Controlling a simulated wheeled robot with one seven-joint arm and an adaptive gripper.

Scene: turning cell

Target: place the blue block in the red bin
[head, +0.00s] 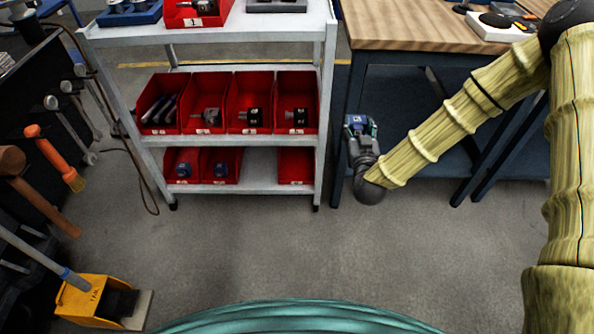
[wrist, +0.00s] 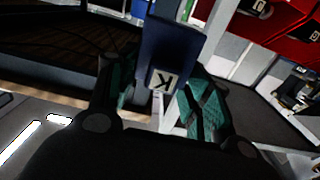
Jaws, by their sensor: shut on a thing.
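My gripper (head: 363,127) is shut on a blue block (head: 356,119), which stands out between the two fingertips. It is beside the workbench's left leg, to the right of the shelf cart and apart from it. In the wrist view the blue block (wrist: 168,45) shows a white label with a dark letter, between the green finger pads. Several red bins stand on the cart. On the middle shelf one bin (head: 158,122) holds dark long pieces, and a bin at the right (head: 297,122) holds a dark part. The lower shelf has red bins, one at its right end (head: 296,178).
The grey shelf cart (head: 240,186) stands at centre left. The wood-topped workbench (head: 440,32) is to the right, above my gripper. Tools hang on a dark board at the left, with a yellow box (head: 85,299) on the floor. The floor in front is clear.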

